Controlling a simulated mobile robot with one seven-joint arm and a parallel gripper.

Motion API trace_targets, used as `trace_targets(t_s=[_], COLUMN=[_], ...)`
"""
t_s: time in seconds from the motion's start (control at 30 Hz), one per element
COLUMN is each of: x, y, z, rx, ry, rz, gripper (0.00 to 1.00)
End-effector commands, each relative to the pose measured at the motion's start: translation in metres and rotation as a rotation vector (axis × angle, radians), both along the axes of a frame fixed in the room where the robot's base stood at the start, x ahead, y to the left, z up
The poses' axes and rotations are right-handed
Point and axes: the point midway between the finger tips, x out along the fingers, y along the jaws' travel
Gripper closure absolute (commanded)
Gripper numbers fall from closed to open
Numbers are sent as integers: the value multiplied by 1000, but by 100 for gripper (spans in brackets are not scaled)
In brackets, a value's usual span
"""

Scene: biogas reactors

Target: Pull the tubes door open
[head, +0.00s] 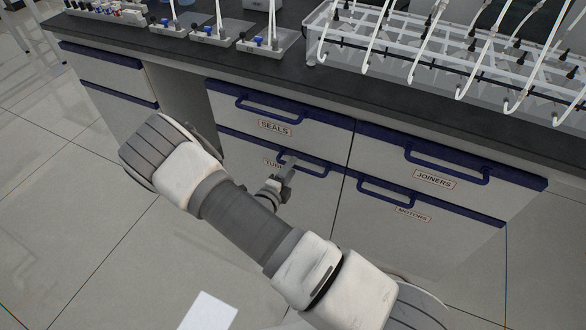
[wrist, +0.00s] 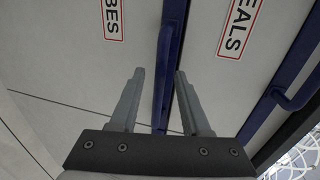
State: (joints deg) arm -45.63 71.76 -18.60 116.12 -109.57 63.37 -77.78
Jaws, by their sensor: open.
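The tubes door (head: 235,152) is the lower left front of the counter, under the seals front, and looks shut. Its label is partly hidden by my arm in the head view, but its end "BES" (wrist: 113,18) shows in the wrist view. Its blue bar handle (head: 318,174) runs along the top of the door. My gripper (head: 289,163) is at this handle. In the wrist view my gripper (wrist: 159,72) is open, with a blue bar (wrist: 162,75), seemingly the handle, between its fingers. I cannot tell whether either finger touches it.
The seals front (head: 315,133) is directly above, with its own blue handle (head: 268,108). The joiners (head: 480,185) and motors (head: 440,225) fronts are to the right. Racks with white tubes (head: 440,70) stand on the dark counter (head: 290,65).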

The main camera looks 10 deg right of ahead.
Motion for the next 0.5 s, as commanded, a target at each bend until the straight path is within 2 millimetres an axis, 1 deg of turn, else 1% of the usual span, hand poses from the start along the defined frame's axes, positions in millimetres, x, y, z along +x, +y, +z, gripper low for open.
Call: trace_targets(t_s=[0.03,0.1,0.2,0.5], x=[6,11,16,18], y=[-4,-8,-11,-12], z=[-3,-4,-5,-4], rx=[1,1,1,1], ry=[-1,-1,-1,-1], rz=[-1,-1,0,1], gripper=[53,53,53,53])
